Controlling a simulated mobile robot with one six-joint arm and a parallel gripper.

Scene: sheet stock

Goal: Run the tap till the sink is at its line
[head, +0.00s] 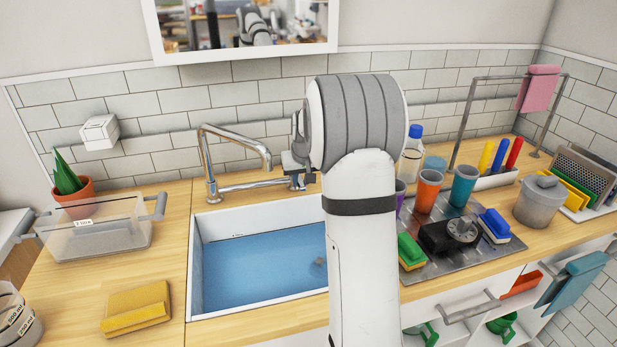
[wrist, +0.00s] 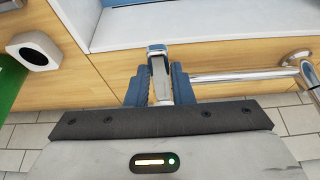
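The white sink (head: 196,262) is set in the wooden counter, with blue water (head: 262,268) in it. A small dark mark (head: 238,236) shows on its back wall, close to the water's edge. The chrome tap (head: 236,140) stands behind the sink with its spout over it; I see no stream from the spout. My gripper (head: 300,176) is at the right end of the tap's pipe, partly hidden by my arm. In the wrist view my gripper (wrist: 160,88) has its blue fingers closed on both sides of the metal tap lever (wrist: 159,68). My arm covers the sink's right end.
Cups (head: 428,190), a bottle (head: 411,155) and a dark tray (head: 450,262) with sponges crowd the right. A grey object (head: 318,263) shows in the sink.

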